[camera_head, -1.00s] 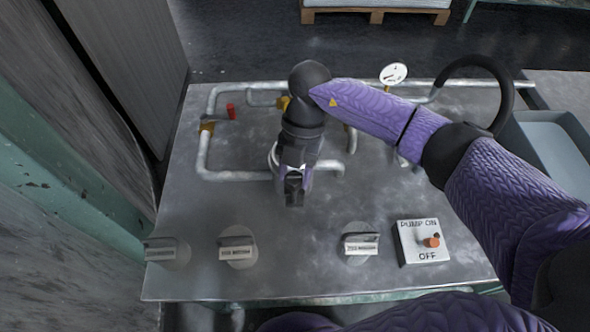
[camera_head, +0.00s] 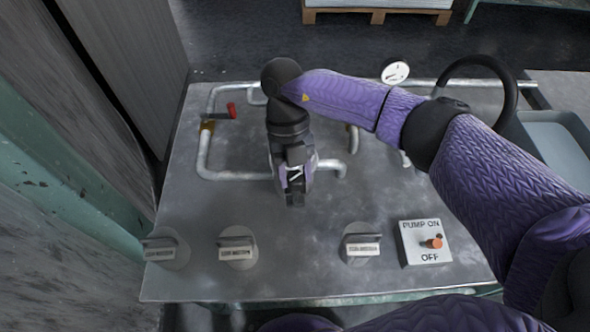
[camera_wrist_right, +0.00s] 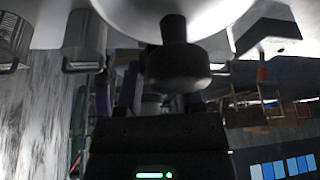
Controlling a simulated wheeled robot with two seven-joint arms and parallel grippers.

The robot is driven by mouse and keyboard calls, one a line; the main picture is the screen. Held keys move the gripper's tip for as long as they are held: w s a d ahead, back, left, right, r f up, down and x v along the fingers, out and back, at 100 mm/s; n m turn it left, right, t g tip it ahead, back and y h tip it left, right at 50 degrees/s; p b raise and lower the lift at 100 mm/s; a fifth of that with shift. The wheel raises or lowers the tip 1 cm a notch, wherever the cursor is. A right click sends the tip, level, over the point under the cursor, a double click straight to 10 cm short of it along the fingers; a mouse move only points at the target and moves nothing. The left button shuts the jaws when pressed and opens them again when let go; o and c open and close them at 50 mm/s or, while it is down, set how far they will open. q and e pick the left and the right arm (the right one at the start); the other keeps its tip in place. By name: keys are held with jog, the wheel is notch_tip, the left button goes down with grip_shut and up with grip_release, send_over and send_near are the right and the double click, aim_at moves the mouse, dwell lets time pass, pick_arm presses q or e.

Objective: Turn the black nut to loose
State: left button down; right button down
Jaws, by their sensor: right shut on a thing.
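My right gripper (camera_head: 295,188) is over the middle of the grey metal panel, pointing down, and covers what it holds in the head view. In the right wrist view a dark round piece on a short stem, which looks like the black nut (camera_wrist_right: 178,66), sits against a pale round surface (camera_wrist_right: 175,15). My right gripper is shut on it. The contact of the fingers with the nut is too dark to make out. My left gripper is not in view.
The metal panel (camera_head: 200,275) carries pale pipes (camera_head: 235,175), a red lever (camera_head: 231,110) and a gauge (camera_head: 395,73). Several grey knobs (camera_head: 238,248) and a pump switch box (camera_head: 425,242) line the front. A grey bin (camera_head: 555,145) stands at the right.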

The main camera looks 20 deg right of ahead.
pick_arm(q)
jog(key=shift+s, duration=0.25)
pick_arm(e)
jog(key=shift+n+h, duration=0.3)
jog(key=shift+n, duration=0.3)
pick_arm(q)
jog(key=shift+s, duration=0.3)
pick_arm(e)
jog(key=shift+n, duration=0.3)
jog(key=shift+c, duration=2.4)
grip_release()
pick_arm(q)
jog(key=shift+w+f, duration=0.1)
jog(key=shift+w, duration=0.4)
pick_arm(e)
jog(key=shift+r, duration=0.1)
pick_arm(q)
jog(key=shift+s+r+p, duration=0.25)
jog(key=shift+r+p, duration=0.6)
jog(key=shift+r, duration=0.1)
pick_arm(e)
jog(key=v, duration=0.9)
jog(key=shift+r, duration=0.35)
jog(key=shift+w+a, duration=0.1)
jog(key=shift+w, duration=0.05)
